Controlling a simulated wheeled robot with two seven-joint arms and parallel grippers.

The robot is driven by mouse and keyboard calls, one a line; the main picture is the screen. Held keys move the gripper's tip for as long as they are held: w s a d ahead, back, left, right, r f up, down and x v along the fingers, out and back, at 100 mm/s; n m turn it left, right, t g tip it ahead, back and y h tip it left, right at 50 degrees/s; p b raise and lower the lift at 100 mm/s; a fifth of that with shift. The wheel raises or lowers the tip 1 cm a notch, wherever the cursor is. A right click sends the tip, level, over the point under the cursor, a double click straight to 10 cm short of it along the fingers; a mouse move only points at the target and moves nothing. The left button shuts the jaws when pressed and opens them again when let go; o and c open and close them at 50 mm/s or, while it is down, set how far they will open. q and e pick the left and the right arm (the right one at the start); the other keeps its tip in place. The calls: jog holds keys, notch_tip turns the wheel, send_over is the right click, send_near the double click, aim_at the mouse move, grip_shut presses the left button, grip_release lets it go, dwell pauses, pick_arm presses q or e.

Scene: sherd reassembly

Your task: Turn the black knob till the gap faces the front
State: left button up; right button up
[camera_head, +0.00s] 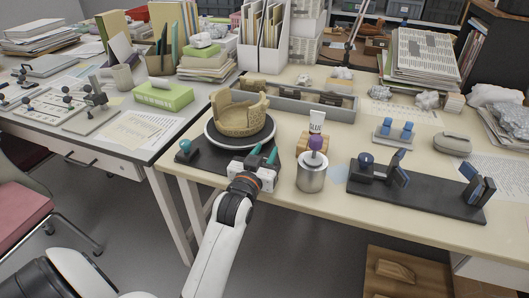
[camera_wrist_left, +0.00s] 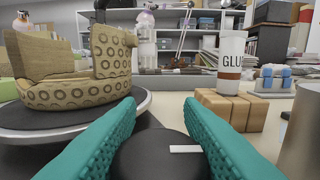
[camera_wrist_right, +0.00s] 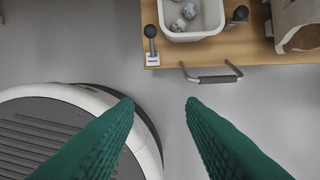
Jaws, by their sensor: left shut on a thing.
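A tan patterned bowl of joined sherds (camera_head: 246,122) stands on a round turntable with a pale rim (camera_head: 210,138). In the left wrist view the bowl (camera_wrist_left: 80,92) has taller wall at its left and right and a low stretch between them on the near side. My left gripper (camera_head: 263,155) is at the turntable's front right, its teal fingers shut on the sides of the black knob (camera_wrist_left: 160,158). The knob has a white mark pointing right in that view; the head view hides it. My right gripper (camera_wrist_right: 160,103) is open and empty above the floor.
A glue tube (camera_head: 316,122) on a wooden block and a metal can with a purple-topped tool (camera_head: 311,175) stand close right of my left gripper. A black stand (camera_head: 425,195) lies farther right. A grey tray (camera_head: 285,103) is behind.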

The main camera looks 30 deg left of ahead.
pick_arm(q)
jog(key=o, duration=1)
jog(key=shift+c, duration=0.2)
jog(key=shift+s+d, duration=0.1)
jog(key=shift+s, duration=0.2)
jog(key=v, duration=1.1)
jog(key=shift+s+p, duration=0.2)
jog(key=shift+p, duration=0.15)
pick_arm(e)
jog(key=shift+s+f, duration=0.2)
jog(key=shift+f, duration=0.4)
jog(key=shift+s+f, duration=0.2)
jog(key=shift+f, duration=0.4)
jog(key=shift+r, duration=0.15)
